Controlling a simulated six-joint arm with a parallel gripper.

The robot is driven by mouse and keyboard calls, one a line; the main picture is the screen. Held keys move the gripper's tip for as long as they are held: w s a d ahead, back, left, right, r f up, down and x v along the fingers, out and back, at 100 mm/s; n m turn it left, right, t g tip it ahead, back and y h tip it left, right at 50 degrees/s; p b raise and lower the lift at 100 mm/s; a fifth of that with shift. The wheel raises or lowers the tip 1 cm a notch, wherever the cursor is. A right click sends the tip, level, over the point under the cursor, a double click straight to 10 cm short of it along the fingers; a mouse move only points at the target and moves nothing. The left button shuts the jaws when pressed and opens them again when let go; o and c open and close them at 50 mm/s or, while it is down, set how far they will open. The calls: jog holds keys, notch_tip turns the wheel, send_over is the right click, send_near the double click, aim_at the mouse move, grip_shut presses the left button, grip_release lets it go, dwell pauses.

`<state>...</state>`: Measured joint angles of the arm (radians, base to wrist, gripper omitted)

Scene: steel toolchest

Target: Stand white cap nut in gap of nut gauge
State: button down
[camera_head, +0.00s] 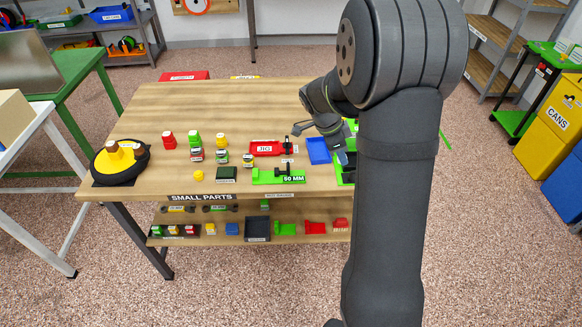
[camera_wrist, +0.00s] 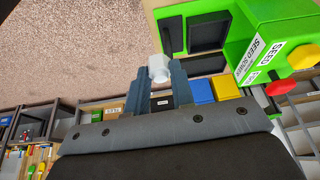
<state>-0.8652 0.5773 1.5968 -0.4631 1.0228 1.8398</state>
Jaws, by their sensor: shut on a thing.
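The white cap nut (camera_wrist: 159,69) is held between the fingertips of my gripper (camera_wrist: 160,76) in the wrist view. My gripper is shut on it, and the nut sticks out past the tips. In the head view the gripper is low at the table's right side, partly hidden by my arm, and the nut cannot be made out there. The green piece marked 90 MM (camera_head: 268,180), seemingly the nut gauge, lies near the table's front edge, left of my gripper. Its gap is too small to make out clearly.
Small coloured parts and a black turntable (camera_head: 120,165) occupy the left. The wooden table (camera_head: 215,100) is clear at the back.

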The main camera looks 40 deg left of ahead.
jog(key=s+a, duration=0.7)
jog(key=a, duration=0.3)
send_over(267, 175)
jog(key=shift+m, duration=0.4)
jog(key=f, duration=0.6)
jog(key=shift+s+a, duration=0.15)
jog(key=shift+s, duration=0.2)
jog(key=shift+s+a+f, duration=0.2)
jog(key=shift+a+f, duration=0.1)
jog(key=shift+a, duration=0.05)
jog(key=shift+f, duration=1.9)
jog(key=shift+f, duration=0.15)
jog(key=c, duration=1.2)
grip_release()
jog(key=shift+c, duration=0.2)
